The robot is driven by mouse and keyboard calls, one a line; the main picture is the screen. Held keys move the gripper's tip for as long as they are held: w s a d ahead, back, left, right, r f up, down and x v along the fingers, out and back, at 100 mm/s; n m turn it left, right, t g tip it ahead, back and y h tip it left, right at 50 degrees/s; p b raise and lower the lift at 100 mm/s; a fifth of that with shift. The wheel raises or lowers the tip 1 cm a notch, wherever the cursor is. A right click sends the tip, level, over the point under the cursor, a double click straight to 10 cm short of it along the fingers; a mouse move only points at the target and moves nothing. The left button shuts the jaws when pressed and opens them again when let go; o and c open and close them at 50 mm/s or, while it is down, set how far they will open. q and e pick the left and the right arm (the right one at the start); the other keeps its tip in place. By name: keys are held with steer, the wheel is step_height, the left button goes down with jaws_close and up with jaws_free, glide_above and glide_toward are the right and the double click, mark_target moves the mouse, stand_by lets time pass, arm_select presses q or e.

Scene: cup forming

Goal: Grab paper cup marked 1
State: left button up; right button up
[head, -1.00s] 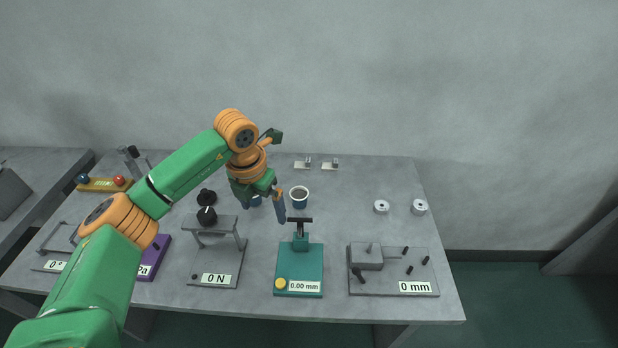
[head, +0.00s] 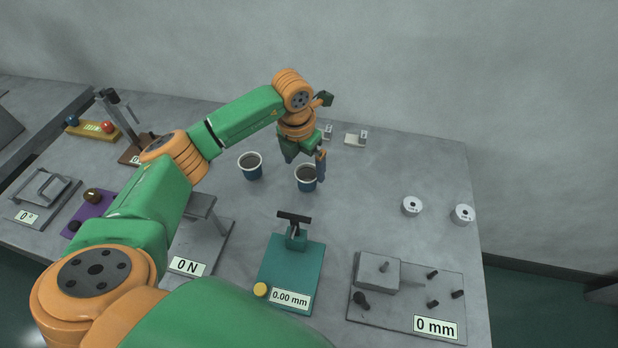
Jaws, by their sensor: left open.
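Two dark blue paper cups with white rims stand upright on the grey table. One cup (head: 251,171) is left of my gripper and stands clear of it. The other cup (head: 306,185) is at my left gripper (head: 305,171). That gripper is open, with one finger at the upper left of this cup and the other close along its right side. I cannot tell whether a finger touches it. No number can be read on either cup. My right gripper is not in view.
A teal gauge marked 0.00 mm (head: 284,262) stands in front of the cups. A grey fixture marked 0 mm (head: 398,300) is front right. Two white weights (head: 412,206) (head: 463,215) stand at right. Small metal brackets (head: 357,139) lie behind. The table between cups and weights is clear.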

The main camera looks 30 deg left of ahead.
mark_target(307, 174)
arm_select(q)
steer(key=f, duration=0.4)
steer(key=shift+w+d+p, duration=0.25)
steer(key=shift+p, duration=0.05)
steer(key=c, duration=1.4)
steer(key=shift+o, duration=0.2)
